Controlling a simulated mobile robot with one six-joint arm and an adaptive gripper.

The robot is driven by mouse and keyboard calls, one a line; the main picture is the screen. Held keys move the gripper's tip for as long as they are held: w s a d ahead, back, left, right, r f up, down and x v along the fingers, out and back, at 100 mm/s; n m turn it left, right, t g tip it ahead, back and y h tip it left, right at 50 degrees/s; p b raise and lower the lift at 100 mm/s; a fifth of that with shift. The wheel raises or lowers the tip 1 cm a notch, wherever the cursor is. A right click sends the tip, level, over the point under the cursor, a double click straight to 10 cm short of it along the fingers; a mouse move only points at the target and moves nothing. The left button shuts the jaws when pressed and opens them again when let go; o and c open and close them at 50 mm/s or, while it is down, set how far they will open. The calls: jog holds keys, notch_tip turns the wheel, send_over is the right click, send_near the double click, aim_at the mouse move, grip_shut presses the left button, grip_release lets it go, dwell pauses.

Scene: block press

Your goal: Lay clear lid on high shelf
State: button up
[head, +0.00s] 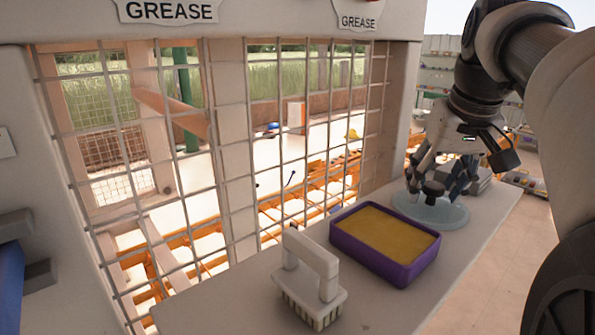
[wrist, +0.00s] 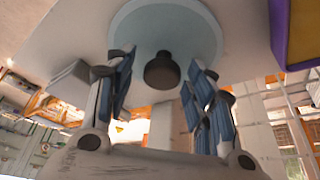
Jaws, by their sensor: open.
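The clear lid (head: 449,216) is a pale, see-through disc with a dark knob (head: 433,188). It lies on the grey shelf (head: 390,312), behind and to the right of the purple box. In the wrist view the lid (wrist: 200,22) fills the top middle, with its dark knob (wrist: 162,71) between my fingers. My gripper (head: 443,187) is over the lid, with its fingers pointing down around the knob. In the wrist view my gripper (wrist: 158,85) is open, with a gap on both sides of the knob.
A purple box (head: 398,270) with yellow filling stands on the shelf left of the lid. A brush with an arched handle (head: 312,268) stands nearer. A wire-mesh window (head: 225,160) runs along the left. A grey block (wrist: 70,84) lies beside the lid.

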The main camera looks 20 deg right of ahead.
jog(key=p+v, duration=0.3)
jog(key=v, duration=0.8)
jog(key=shift+r, duration=0.4)
jog(key=shift+s, duration=0.1)
